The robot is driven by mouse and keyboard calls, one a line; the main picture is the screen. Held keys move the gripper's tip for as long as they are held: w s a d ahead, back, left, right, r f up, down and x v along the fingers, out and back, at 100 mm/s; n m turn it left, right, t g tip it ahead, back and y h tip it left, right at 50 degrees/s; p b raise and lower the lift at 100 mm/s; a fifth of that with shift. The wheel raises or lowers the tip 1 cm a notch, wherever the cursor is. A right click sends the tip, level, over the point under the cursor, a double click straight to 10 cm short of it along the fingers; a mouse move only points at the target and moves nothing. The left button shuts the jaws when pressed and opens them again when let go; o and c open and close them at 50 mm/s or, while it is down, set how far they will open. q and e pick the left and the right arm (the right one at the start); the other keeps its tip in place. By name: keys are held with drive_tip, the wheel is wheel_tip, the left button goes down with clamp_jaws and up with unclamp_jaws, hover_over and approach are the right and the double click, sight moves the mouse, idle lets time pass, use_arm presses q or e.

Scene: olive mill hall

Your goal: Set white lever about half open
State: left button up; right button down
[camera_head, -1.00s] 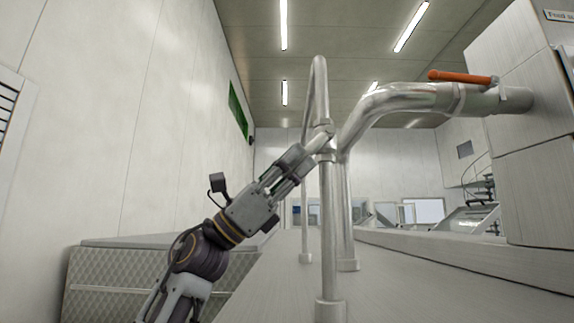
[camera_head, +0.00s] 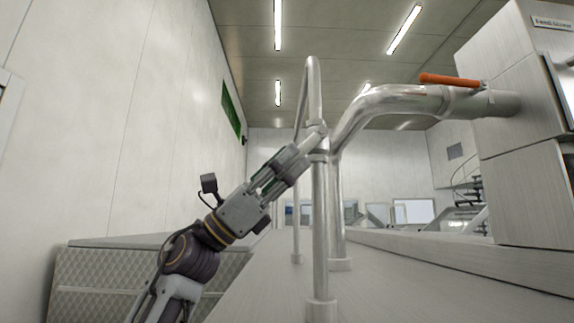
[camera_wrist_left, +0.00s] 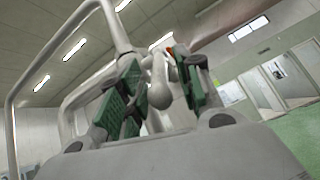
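The white lever, a pale stem with a rounded knob (camera_wrist_left: 160,94), shows in the left wrist view between the green-padded fingers of my left gripper (camera_wrist_left: 158,90). Narrow gaps seem to show on both sides of the knob, so the fingers look open around it and not clamped. In the head view my left gripper (camera_head: 308,146) reaches up from the lower left to the upright steel pipes. A small pale part, probably the lever (camera_head: 317,136), shows at its tip beside the rail. The lever's pivot is hidden. My right gripper is in neither view.
An orange handle (camera_head: 450,80) sits on the thick bent pipe (camera_head: 395,100) at the right, which enters a pale cabinet (camera_head: 525,180). A steel rail (camera_head: 320,230) stands right in front of the gripper. A quilted metal box (camera_head: 95,285) is at lower left.

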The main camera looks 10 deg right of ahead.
use_arm(q)
drive_tip(key=v, duration=1.2)
idle(0.8)
